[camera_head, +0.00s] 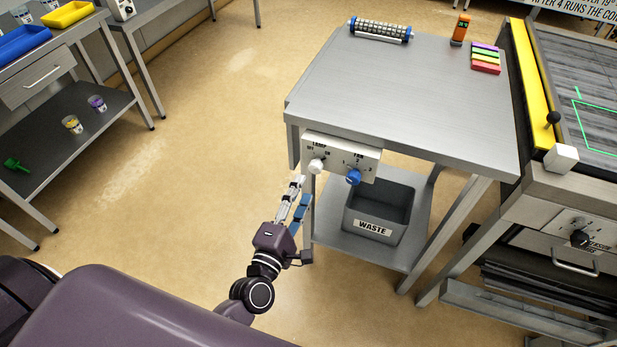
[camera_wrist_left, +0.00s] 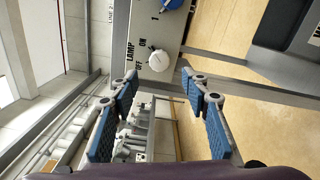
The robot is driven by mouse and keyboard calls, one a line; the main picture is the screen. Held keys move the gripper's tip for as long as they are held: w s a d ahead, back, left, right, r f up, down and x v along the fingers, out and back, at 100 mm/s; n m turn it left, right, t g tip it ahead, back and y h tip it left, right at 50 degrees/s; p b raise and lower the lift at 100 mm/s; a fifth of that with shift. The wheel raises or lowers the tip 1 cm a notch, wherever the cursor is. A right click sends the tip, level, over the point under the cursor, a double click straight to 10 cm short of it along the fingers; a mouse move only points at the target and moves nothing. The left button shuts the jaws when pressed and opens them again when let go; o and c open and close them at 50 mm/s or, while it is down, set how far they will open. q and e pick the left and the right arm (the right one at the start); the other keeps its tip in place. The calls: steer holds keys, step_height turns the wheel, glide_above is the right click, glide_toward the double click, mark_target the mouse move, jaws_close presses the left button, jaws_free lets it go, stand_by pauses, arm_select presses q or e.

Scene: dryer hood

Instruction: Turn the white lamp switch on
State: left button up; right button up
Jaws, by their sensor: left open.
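The white lamp switch (camera_head: 317,166) is a round knob on a pale panel (camera_head: 338,150) at the front left of the steel table. It also shows in the left wrist view (camera_wrist_left: 160,61), with the OFF and ON labels beside it. My left gripper (camera_head: 302,190) is just below and in front of the knob in the head view. In the left wrist view its blue-padded fingers (camera_wrist_left: 155,85) are spread apart, with the knob ahead between them and apart from them. Nothing is between the fingers. My right gripper is not in view.
A blue fan knob (camera_head: 353,177) sits right of the lamp switch on the same panel. A grey waste bin (camera_head: 381,215) stands on the shelf (camera_head: 325,228) below. The table's left leg is close to the gripper. Open floor lies to the left.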

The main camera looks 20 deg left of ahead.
arm_select(q)
steer(key=shift+s, duration=2.3)
steer(key=s+f+m+g, duration=0.3)
steer(key=s+f+m, duration=0.1)
steer(key=f, duration=0.7)
steer(key=s+f+m+g+h, duration=0.1)
steer(key=s+f+m+g, duration=0.3)
steer(key=f, duration=0.7)
steer(key=s+f+m+g, duration=0.2)
steer(key=s+f+m, duration=0.25)
steer(key=f, duration=0.65)
steer(key=s+a+f+m+g, duration=0.2)
steer(key=s+f+m+g, duration=0.2)
steer(key=s+f, duration=0.7)
steer(key=s+m, duration=0.2)
steer(key=shift+s+a+f+g+y, duration=0.2)
steer(key=shift+s+a+g+y, duration=0.1)
steer(key=shift+s+a, duration=0.1)
steer(key=s+a+f+m+g, duration=0.1)
steer(key=s, duration=0.3)
steer(key=s+a+f+m+g, duration=0.1)
steer(key=s+m, duration=0.1)
steer(key=s, duration=0.1)
steer(key=s+f+m+g+y, duration=0.1)
steer(key=s+f, duration=0.1)
steer(key=s, duration=0.2)
steer(key=shift+s+a+m, duration=0.25)
steer(key=shift+s+a, duration=0.05)
steer(key=shift+a, duration=0.1)
steer(key=shift+c, duration=0.5)
